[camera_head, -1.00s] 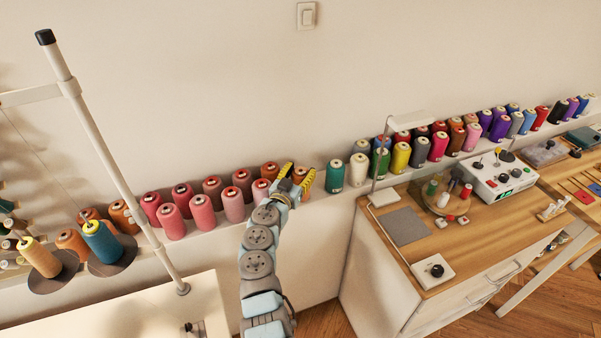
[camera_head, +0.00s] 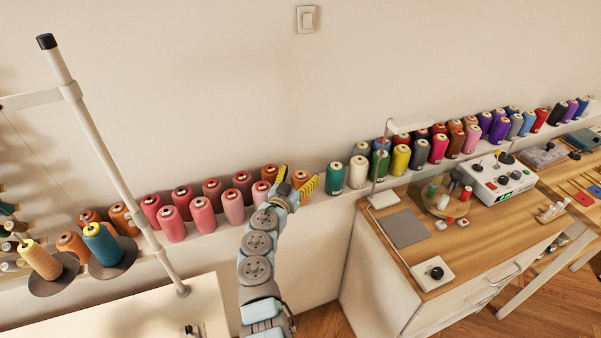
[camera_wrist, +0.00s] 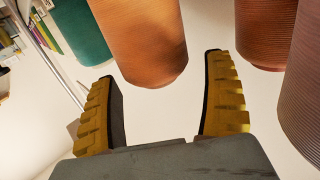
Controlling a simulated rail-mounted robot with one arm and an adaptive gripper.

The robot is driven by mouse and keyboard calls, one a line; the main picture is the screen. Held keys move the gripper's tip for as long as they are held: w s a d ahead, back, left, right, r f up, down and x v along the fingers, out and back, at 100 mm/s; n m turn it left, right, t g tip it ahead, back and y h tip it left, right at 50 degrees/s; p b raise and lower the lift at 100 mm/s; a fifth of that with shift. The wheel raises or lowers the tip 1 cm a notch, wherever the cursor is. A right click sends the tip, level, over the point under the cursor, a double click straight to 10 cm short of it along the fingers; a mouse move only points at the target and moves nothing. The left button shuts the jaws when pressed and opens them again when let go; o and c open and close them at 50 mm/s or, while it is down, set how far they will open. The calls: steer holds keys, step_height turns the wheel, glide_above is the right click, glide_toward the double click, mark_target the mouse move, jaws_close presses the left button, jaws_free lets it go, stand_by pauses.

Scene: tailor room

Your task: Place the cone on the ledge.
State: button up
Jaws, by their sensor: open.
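An orange thread cone (camera_head: 301,178) stands upright on the long white wall ledge (camera_head: 342,196), between the pink cones and a green cone (camera_head: 335,175). My gripper (camera_head: 295,180) is open and empty at the front of the orange cone, with its yellow fingers apart. The pale ledge surface (camera_wrist: 165,112) shows between the fingers.
Pink cones (camera_head: 202,214) stand close to the left of my gripper. A thread stand pole (camera_head: 115,160) rises at the left. A wooden-topped cabinet (camera_head: 425,262) with a lamp (camera_head: 410,123) is at the right.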

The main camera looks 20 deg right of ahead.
mark_target(293, 186)
steer(key=shift+p+v, duration=0.5)
steer(key=shift+v, duration=1.95)
steer(key=shift+d, duration=0.1)
